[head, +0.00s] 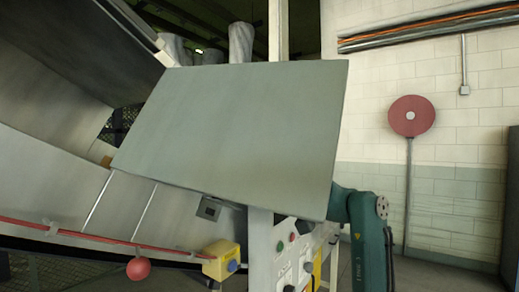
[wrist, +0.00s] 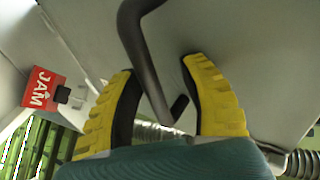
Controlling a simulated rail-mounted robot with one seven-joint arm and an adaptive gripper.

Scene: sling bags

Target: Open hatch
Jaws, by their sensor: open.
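The hatch (head: 235,125) is a large flat grey-green panel in the middle of the head view. It stands tilted and raised, with two thin rods (head: 120,205) below its lower left edge. In the wrist view the hatch's grey face (wrist: 240,45) fills the upper right. A dark bent handle (wrist: 145,55) on it runs down between the yellow fingers of my gripper (wrist: 159,68). My gripper is open, with visible space between the handle and the right finger. In the head view the hatch hides my gripper; only part of my teal arm shows at its lower right corner.
A red JAM label (wrist: 42,88) is left of my gripper. Below the hatch are a yellow box (head: 221,260), a red ball (head: 138,268) on a red cord and a button panel (head: 292,255). A red disc (head: 412,116) on a post stands by the right wall.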

